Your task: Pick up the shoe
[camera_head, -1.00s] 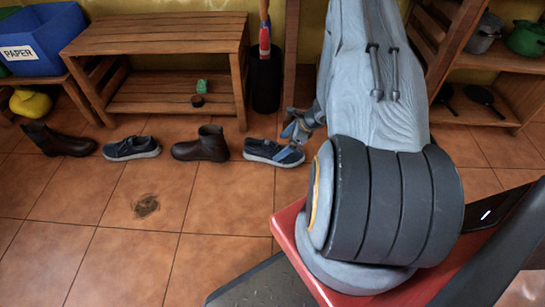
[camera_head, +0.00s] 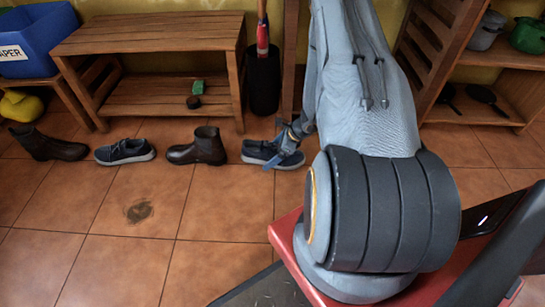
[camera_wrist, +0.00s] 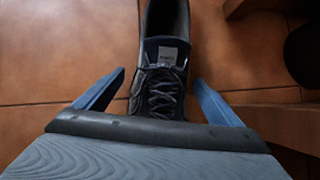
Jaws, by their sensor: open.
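A dark blue-grey lace-up shoe (camera_head: 257,151) with a pale sole stands on the tiled floor at the right end of a row of footwear. In the wrist view the shoe (camera_wrist: 158,90) runs up the picture, its laces between my two blue fingers. My gripper (camera_wrist: 157,92) is open, with one finger on each side of the shoe and visible gaps between. In the head view my gripper (camera_head: 284,150) is at the shoe's right part and hides some of it. A similar shoe (camera_head: 125,151) stands further left.
Two brown boots, one between the shoes (camera_head: 198,149) and one at the far left (camera_head: 48,147), share the row. A wooden bench (camera_head: 150,40) and a black bin (camera_head: 263,85) stand behind. The floor in front is clear.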

